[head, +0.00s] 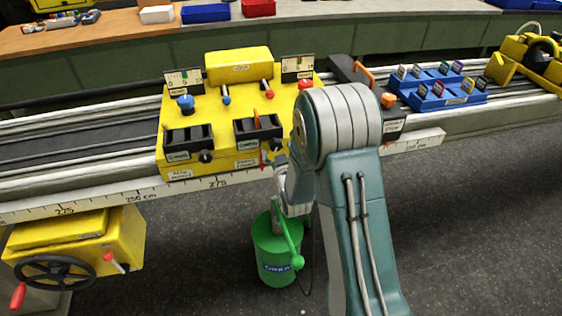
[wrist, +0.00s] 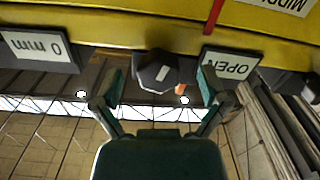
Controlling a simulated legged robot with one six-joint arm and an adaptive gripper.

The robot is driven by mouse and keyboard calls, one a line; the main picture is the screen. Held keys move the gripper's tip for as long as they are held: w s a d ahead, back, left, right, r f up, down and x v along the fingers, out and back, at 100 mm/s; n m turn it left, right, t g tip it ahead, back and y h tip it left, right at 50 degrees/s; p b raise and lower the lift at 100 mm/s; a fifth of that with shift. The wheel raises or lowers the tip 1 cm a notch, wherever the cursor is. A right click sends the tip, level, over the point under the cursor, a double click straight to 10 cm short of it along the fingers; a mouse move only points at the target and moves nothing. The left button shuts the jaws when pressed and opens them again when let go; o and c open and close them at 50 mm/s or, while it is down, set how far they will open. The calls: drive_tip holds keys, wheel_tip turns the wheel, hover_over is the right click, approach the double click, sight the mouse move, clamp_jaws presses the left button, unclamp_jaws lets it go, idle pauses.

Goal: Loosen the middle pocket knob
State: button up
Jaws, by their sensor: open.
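The knob (wrist: 157,72), dark and faceted with a pale mark on its face, is in the middle of the wrist view. The fingers of my gripper (wrist: 160,90) are apart, one on each side of it, with visible gaps. In the head view the middle pocket (head: 257,129) is a black holder on the right front of the yellow carriage (head: 222,131). Its knob is largely hidden there by my arm, and my gripper is too hidden to make out clearly. A label reading OPEN (wrist: 231,64) appears upside down beside the right finger.
The left black pocket (head: 188,141) has its own black knob (head: 206,156). A blue rack (head: 441,92) of small blocks stands farther right on the rail. A green canister (head: 277,254) stands on the floor below. A yellow handwheel unit (head: 75,250) is at lower left.

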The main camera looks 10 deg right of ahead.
drive_tip(key=s, duration=1)
drive_tip(key=s+r+m+g, duration=0.1)
drive_tip(key=s+r+g, duration=0.4)
drive_tip(key=r, duration=0.5)
drive_tip(key=s+r+g, duration=0.3)
drive_tip(key=s, duration=0.7)
drive_tip(key=s+r+m+g, duration=0.1)
drive_tip(key=s+r+g, duration=0.2)
drive_tip(key=s, duration=0.7)
drive_tip(key=shift+r+g, duration=0.35)
drive_tip(key=shift+g, duration=0.35)
